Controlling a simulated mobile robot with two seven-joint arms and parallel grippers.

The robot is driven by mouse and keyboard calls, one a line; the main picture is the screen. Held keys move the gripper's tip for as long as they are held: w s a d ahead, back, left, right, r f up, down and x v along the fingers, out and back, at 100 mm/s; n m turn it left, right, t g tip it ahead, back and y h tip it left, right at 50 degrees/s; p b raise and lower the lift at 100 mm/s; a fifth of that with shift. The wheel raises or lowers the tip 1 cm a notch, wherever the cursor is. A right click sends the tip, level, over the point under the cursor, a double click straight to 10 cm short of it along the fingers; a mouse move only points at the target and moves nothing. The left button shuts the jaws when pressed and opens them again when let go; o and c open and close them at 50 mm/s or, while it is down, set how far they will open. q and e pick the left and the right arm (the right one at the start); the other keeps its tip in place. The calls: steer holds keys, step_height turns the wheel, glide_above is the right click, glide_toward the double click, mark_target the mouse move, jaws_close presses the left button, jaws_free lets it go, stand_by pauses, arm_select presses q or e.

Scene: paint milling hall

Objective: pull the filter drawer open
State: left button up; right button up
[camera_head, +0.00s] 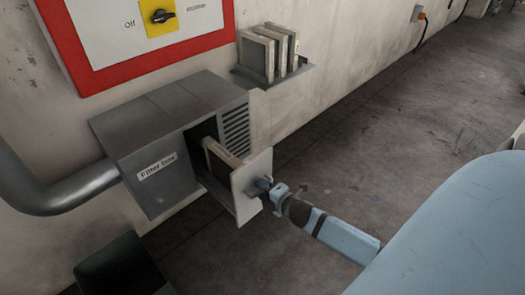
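The filter box (165,180) is a grey metal housing on the wall, labelled "Filter box". Its filter drawer (246,199) stands partly out of the front opening, with a pale front plate. A framed filter (220,158) shows inside the drawer, behind the plate. My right gripper (266,186) is at the outer face of the plate and appears shut on the drawer's handle, which the fingers mostly hide. My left gripper is not in view.
A wall shelf (290,75) with several upright filters is above and right of the box. A red-framed panel with a yellow switch (161,17) is above. A grey pipe (60,192) joins the box at left. A dark bin (118,268) stands below. Floor at right is clear.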

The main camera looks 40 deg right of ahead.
arm_select(q)
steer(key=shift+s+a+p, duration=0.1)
steer(key=shift+p, duration=0.65)
arm_select(e)
steer(key=v, duration=1.3)
steer(key=shift+s, duration=0.4)
steer(key=shift+r, duration=0.15)
